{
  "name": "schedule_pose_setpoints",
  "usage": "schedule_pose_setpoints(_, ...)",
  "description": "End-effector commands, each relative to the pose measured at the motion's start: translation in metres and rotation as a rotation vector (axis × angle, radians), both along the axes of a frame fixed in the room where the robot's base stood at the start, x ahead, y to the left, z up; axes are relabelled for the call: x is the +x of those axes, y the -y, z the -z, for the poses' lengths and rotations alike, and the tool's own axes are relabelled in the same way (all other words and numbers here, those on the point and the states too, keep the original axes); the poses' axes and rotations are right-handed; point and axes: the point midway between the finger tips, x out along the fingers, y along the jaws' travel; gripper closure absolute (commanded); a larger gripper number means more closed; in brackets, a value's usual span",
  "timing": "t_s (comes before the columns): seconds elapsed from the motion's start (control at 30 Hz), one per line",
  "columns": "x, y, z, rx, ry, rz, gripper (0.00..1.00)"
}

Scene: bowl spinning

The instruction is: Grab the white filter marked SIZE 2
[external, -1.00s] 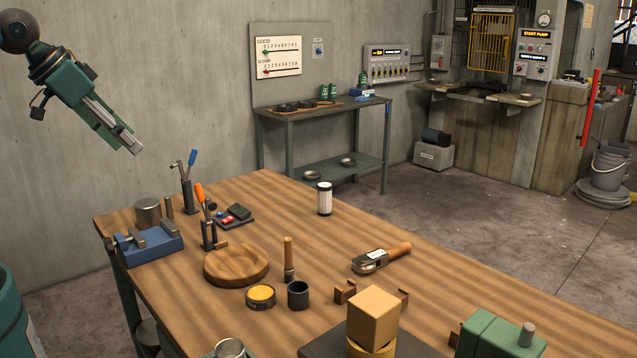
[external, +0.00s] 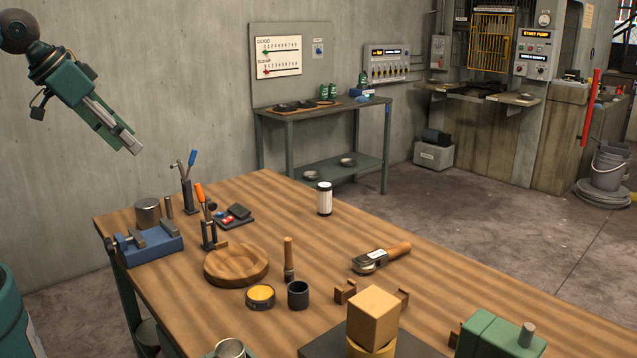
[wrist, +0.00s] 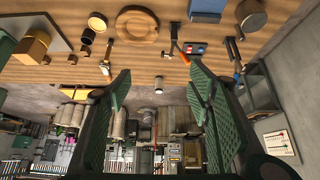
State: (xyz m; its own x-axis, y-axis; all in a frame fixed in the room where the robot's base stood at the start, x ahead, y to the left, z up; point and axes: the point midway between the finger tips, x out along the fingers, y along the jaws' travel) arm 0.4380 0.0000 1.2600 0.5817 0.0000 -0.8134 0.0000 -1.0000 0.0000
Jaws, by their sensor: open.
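The white filter (external: 325,198) is a small upright cylinder with a dark top cap and dark base. It stands near the far edge of the wooden table (external: 330,240). Its SIZE 2 marking is too small to read. A small pale cylinder (wrist: 158,85) at the table edge in the wrist view looks like the filter, seen between my fingers. My gripper (external: 137,150) hangs in the air at the upper left, well above and away from the table. Its two green fingers are spread wide in the wrist view (wrist: 160,95), with nothing between them.
Clamps with orange and blue handles (external: 188,185) stand left of the filter. Table around the filter is clear.

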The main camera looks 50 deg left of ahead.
Motion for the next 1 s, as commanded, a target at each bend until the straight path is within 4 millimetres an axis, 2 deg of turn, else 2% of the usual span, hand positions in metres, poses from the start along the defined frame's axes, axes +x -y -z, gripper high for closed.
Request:
schedule_pose_setpoints(0.37, 0.001, 0.0, 0.0, 0.0, 0.0, 0.0, 0.53)
schedule_pose_setpoints(0.57, 0.009, 0.0, -0.003, 0.0, -0.001, 0.0, 0.53)
schedule_pose_setpoints(0.77, 0.032, 0.0, -0.008, 0.0, -0.003, 0.0, 0.53)
schedule_pose_setpoints(1.0, 0.071, 0.0, -0.015, 0.0, -0.007, 0.0, 0.53)
